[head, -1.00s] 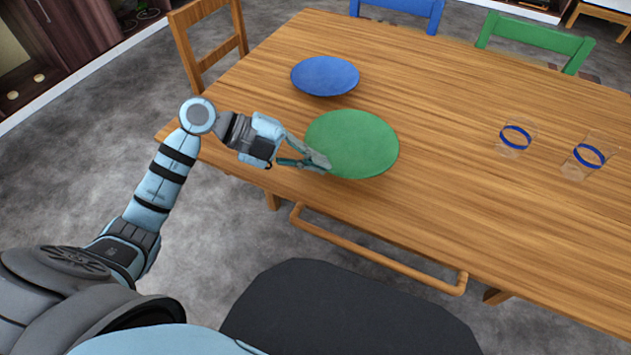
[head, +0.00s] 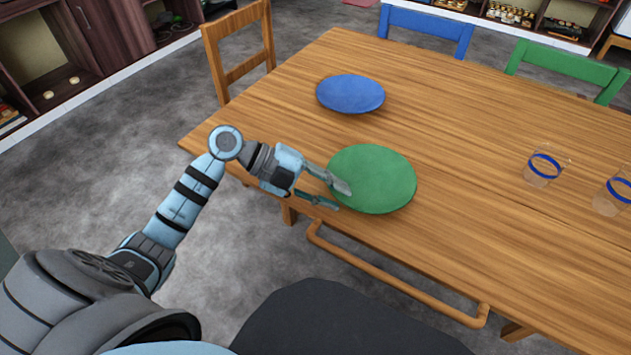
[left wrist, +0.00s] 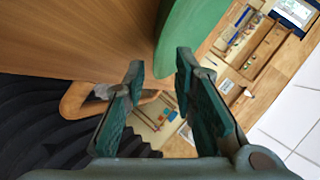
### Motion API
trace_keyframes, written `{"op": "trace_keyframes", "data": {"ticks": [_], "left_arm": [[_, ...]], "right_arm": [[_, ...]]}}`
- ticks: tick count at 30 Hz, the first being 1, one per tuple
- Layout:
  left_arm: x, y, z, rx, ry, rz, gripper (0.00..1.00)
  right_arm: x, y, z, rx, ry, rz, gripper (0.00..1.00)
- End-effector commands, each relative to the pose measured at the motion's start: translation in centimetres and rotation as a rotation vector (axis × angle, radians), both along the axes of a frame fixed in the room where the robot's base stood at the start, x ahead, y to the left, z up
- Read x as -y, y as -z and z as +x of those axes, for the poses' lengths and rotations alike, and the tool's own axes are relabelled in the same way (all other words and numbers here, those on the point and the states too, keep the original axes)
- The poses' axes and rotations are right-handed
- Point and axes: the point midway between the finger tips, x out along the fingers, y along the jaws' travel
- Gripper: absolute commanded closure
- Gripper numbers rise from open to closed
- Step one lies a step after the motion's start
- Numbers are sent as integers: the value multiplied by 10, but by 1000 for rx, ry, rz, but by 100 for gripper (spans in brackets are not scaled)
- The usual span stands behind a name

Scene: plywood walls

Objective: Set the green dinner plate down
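The green dinner plate (head: 375,180) lies on the wooden table (head: 450,230) near its front edge, and looks flat. My left gripper (head: 334,196) is open at the plate's left front rim. One finger overlaps the rim in the head view; the other is lower, by the table edge. In the left wrist view the fingers (left wrist: 158,75) are spread apart with nothing gripped between them. The green plate (left wrist: 190,25) shows there beyond the fingertips, close to the right finger. Whether a finger still touches the rim I cannot tell. My right gripper is out of view.
A blue plate (head: 350,93) lies behind the green one. Two clear glasses with blue bands, one here (head: 543,168), stand at the right. A wooden chair (head: 240,50) is at the left end; blue (head: 425,30) and green (head: 567,70) chairs are behind. The table's middle is clear.

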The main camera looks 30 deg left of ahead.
Motion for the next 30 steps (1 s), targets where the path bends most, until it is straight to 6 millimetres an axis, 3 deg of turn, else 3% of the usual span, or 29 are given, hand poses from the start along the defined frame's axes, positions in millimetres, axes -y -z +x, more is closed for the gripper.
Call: {"op": "trace_keyframes", "data": {"ticks": [13,18,30], "left_arm": [[-85,-51,-30,-3,-2,6,75],[-93,-55,-33,-1,0,2,75],[-93,-55,-33,-1,0,1,75]], "right_arm": [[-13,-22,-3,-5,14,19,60],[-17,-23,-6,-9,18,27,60],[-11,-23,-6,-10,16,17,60]]}}
